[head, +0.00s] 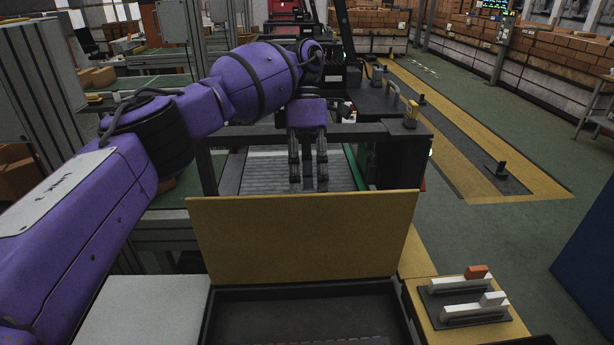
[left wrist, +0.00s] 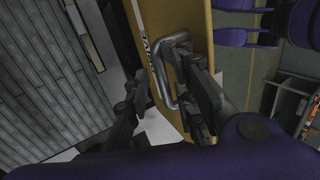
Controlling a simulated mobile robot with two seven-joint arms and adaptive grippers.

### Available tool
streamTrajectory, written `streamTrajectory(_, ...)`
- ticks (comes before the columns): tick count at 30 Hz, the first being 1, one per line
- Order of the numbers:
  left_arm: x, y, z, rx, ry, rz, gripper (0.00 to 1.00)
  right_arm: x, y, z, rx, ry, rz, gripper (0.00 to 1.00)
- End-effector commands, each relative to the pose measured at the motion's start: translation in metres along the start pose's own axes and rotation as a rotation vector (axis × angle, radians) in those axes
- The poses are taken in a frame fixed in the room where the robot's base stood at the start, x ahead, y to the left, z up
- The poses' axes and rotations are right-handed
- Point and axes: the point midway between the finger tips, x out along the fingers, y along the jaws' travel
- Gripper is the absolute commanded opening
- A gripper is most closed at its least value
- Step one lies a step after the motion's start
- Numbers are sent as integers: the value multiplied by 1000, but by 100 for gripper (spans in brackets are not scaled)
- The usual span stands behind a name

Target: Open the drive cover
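The drive cover is a flat yellow panel (head: 300,237) standing raised, close to upright, at the far edge of an open dark tray-like recess (head: 305,318). In the left wrist view the yellow cover (left wrist: 153,22) shows edge-on with dark lettering and a grey loop handle (left wrist: 160,75). My left gripper (head: 308,172) is beyond the cover's top edge in the head view, fingers apart and pointing down. In the left wrist view the gripper (left wrist: 168,75) is open; one finger overlaps the handle, and I cannot tell whether they touch.
A switch block (head: 465,300) with white levers, one orange-tipped, sits right of the recess. A pale flat panel (head: 140,308) lies to its left. A dark-framed machine (head: 385,160) stands beyond the cover. Open floor (head: 480,235) lies to the right.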

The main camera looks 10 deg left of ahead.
Motion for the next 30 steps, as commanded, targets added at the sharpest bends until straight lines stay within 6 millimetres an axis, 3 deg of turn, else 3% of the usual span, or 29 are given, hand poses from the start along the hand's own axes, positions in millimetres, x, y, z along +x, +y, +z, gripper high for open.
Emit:
streamTrajectory(1,27,10,-2,-15,25,-19,27,2,0,5,0,-7,0,40)
streamTrajectory(14,16,6,-3,-17,19,-13,28,6,-2,-8,-2,14,-5,40)
streamTrajectory(19,14,5,-3,-17,18,-11,28,3,-1,-4,-5,7,-4,40)
streamTrajectory(23,4,0,-3,-17,18,-8,28,2,0,-4,-5,6,-3,40)
streamTrajectory(30,-38,-22,-2,-18,18,-4,28,2,-1,-5,-3,8,-3,40)
